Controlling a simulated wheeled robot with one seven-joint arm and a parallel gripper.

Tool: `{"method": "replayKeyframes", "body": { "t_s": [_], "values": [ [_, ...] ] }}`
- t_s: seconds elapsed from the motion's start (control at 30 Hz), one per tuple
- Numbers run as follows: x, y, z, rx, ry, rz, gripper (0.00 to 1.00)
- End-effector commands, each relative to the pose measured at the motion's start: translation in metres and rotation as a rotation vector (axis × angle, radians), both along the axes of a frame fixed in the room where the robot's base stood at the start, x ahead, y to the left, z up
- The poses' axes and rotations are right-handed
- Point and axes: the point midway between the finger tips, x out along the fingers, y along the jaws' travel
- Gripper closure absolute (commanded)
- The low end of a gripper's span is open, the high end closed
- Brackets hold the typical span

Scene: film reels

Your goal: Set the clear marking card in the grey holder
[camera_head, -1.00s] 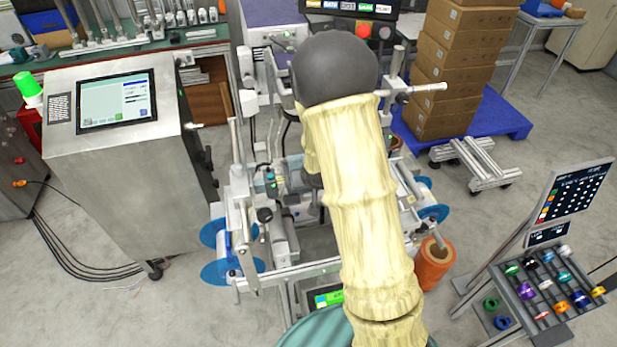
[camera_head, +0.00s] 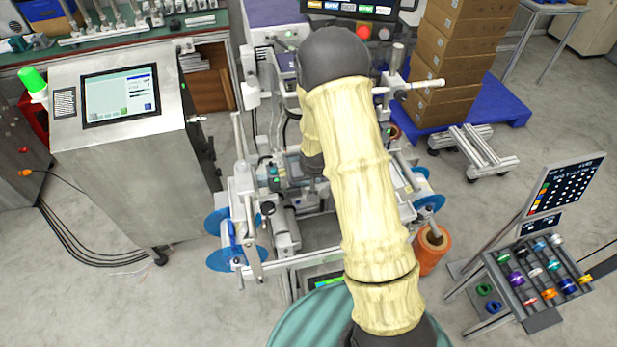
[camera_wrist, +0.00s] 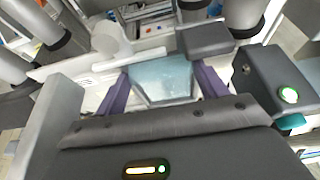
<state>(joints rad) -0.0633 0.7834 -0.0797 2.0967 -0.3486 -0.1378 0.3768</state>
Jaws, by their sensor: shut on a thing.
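In the wrist view, the clear marking card (camera_wrist: 163,80) is a pale, bluish see-through plate between the two purple fingers of my gripper (camera_wrist: 163,88). My gripper is shut on it, and the card stands out ahead of the dark gripper body. I cannot pick out the grey holder with certainty; several grey machine parts lie just beyond the card. In the head view, my arm covers much of the machine's middle, and the card cannot be made out there.
The reel machine's frame (camera_head: 300,262), with blue reels (camera_head: 235,258), surrounds the work spot. A steel cabinet with a screen (camera_head: 120,95) stands at left. A rack of coloured rolls (camera_head: 540,275) stands at right. Boxes (camera_head: 450,60) are stacked behind. Floor is free at lower left.

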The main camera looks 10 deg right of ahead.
Motion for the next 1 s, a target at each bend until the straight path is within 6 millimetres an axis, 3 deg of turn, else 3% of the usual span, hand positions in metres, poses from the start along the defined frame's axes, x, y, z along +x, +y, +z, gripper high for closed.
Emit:
{"method": "replayKeyframes", "body": {
  "t_s": [0.33,0.37,0.43,0.47,0.77,1.0],
  "values": [
    [0.0,0.0,-0.003,0.0,-0.001,0.0,0.55],
    [0.0,0.0,-0.002,0.0,-0.001,0.0,0.22],
    [0.0,0.0,-0.002,0.0,-0.001,0.0,0.08],
    [0.0,0.0,-0.001,0.0,-0.001,0.0,0.06],
    [0.0,0.0,0.0,0.0,-0.002,0.0,0.06],
    [-0.004,0.0,0.015,0.001,-0.004,-0.001,0.06]
  ]
}}
